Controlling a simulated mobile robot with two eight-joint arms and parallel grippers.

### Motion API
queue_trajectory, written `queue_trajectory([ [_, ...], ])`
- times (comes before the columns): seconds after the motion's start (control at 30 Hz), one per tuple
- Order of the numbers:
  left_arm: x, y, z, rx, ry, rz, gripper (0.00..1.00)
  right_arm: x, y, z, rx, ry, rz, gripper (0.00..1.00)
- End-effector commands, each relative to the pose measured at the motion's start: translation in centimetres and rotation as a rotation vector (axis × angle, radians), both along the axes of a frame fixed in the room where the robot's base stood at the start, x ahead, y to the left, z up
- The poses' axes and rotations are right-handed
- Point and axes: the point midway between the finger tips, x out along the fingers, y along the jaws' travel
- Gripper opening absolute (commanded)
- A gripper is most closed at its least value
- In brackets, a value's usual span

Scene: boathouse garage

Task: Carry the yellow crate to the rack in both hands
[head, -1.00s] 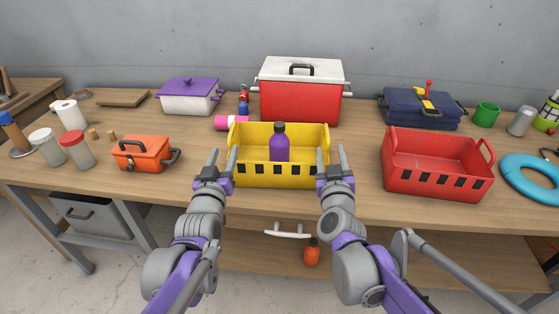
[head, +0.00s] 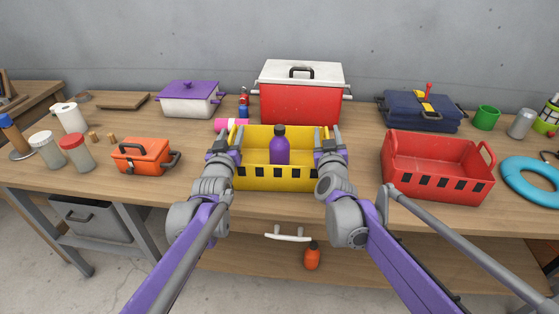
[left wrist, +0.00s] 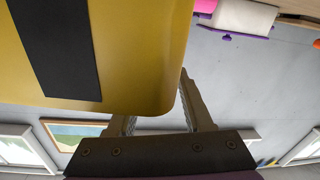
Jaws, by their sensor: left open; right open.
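The yellow crate (head: 258,178) stands on the workbench with black squares along its front and a purple bottle (head: 279,150) upright inside. My left gripper (head: 228,139) is open at the crate's left end. My right gripper (head: 329,138) is open at its right end. The crate sits between them, resting on the bench. In the left wrist view the crate wall (left wrist: 140,50) fills the upper left and hides part of one open finger; whether the fingers touch it I cannot tell. I cannot make out a rack in these views.
A red crate (head: 437,184) stands to the right and an orange case (head: 140,157) to the left. A red cooler (head: 300,104) and a pink cylinder (head: 231,125) are close behind the yellow crate. An orange bottle (head: 312,256) is on the lower shelf.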

Motion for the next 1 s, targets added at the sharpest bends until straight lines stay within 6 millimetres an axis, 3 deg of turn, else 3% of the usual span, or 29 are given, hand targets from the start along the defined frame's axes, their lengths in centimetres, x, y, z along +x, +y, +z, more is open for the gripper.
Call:
queue_trajectory([
  [0.33, 0.34, -0.02, -0.01, 0.0, 0.0, 0.0, 0.51, 0.35, -0.03, -0.01, 0.0, 0.0, 0.0, 0.52],
  [0.63, 0.32, -0.02, -0.01, 0.0, 0.0, 0.0, 0.0, 0.33, -0.01, -0.01, -0.001, 0.0, 0.0, 0.0],
  [1.0, 0.32, -0.03, -0.01, 0.0, 0.0, 0.0, 0.0, 0.32, 0.01, -0.02, -0.001, 0.0, 0.001, 0.0],
])
